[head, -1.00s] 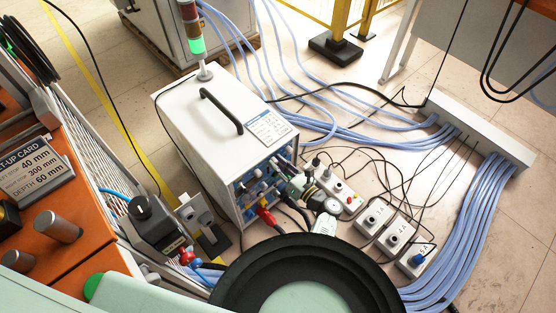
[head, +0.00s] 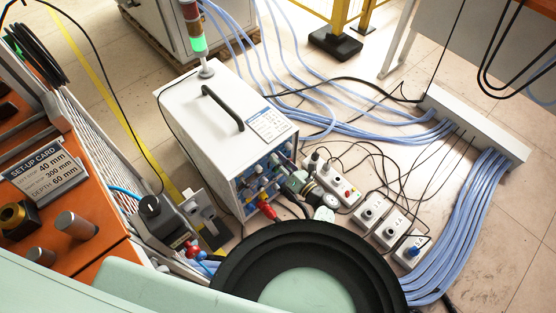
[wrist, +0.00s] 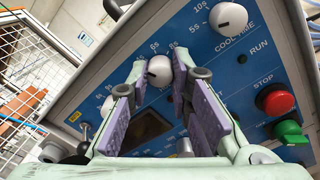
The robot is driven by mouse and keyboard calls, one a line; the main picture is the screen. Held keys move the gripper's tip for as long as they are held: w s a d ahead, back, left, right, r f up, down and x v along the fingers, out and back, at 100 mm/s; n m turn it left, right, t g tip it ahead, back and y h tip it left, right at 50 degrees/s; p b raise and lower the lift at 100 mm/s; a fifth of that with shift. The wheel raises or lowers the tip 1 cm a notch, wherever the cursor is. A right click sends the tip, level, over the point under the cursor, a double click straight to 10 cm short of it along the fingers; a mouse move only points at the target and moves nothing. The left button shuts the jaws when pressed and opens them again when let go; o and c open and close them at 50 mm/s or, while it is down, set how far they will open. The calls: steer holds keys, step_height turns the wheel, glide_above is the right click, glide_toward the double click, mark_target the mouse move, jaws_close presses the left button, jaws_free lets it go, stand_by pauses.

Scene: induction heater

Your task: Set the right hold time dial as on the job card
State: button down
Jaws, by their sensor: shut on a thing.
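The dial (wrist: 160,70) between my fingertips in the wrist view is a round grey-white knob on the heater's blue front panel (wrist: 213,72). Seconds marks such as 6s and 8s are printed near it. My gripper (wrist: 159,68) has its purple-padded fingers on either side of the knob, shut on it. The dial's own name and its pointer cannot be read here. In the head view my gripper (head: 287,166) is at the heater's front face. A white card with a blue header (head: 271,125) lies on the heater (head: 195,115); its text is too small to read.
The cool time dial (wrist: 229,17) sits up and right of my gripper, with the red stop button (wrist: 275,99) and green button (wrist: 289,131) to the right. A dark display window (wrist: 150,124) is below. Cables and grey boxes (head: 370,211) lie on the floor nearby.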

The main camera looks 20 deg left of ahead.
steer(key=c, duration=1.4)
jaws_free()
steer(key=shift+c, duration=0.2)
steer(key=v, duration=1.2)
steer(key=shift+f, duration=0.1)
